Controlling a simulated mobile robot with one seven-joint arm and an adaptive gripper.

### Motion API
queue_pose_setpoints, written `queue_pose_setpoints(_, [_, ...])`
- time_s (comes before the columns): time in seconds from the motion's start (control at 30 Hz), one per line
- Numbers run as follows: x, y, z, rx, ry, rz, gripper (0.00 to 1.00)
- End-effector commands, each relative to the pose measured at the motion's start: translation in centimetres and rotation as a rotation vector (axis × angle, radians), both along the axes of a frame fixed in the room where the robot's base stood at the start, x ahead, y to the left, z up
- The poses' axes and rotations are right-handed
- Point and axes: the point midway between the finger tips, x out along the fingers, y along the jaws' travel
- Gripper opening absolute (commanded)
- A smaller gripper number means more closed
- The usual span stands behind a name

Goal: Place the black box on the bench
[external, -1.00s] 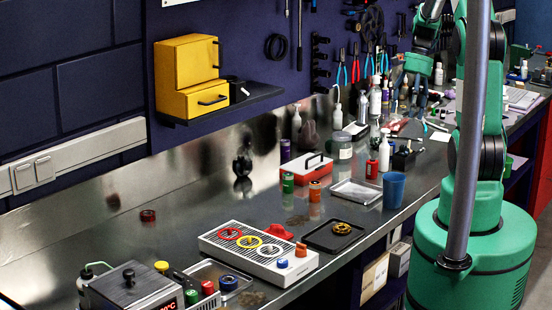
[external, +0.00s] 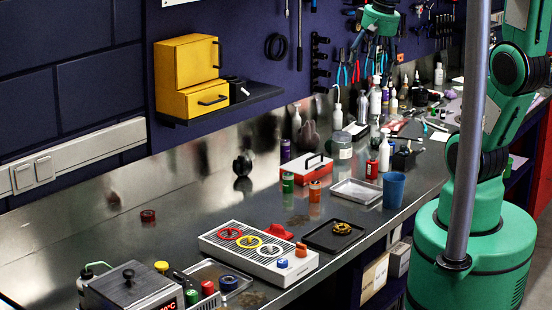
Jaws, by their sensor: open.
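A small black box (external: 238,92) sits on the dark wall shelf (external: 262,96), beside the yellow cabinet. The bench (external: 180,232) is a long metal top below the shelf. My gripper (external: 373,42) is at the top of the external view, under the green end of my arm. It is in front of the pegboard tools, to the right of the shelf and higher than it in the picture. It is open and well apart from the black box. Its dark fingers blend with the tools behind, so their detail is hard to see.
The yellow cabinet (external: 190,75) stands on the shelf. A white tray with coloured rings (external: 258,250), a black tray (external: 333,236), a red box (external: 305,168) and a blue cup (external: 394,190) stand on the bench. The bench's left-middle part is mostly clear.

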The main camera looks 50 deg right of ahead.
Motion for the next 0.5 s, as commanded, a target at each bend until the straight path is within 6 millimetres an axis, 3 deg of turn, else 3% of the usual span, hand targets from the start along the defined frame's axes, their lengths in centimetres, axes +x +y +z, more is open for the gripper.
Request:
queue_pose_setpoints(0.2, [-3.8, 5.3, 1.7, -0.077, -0.100, 0.200, 0.73])
queue_pose_setpoints(0.5, [-8.4, 9.8, 2.4, -0.159, -0.221, 0.423, 0.73])
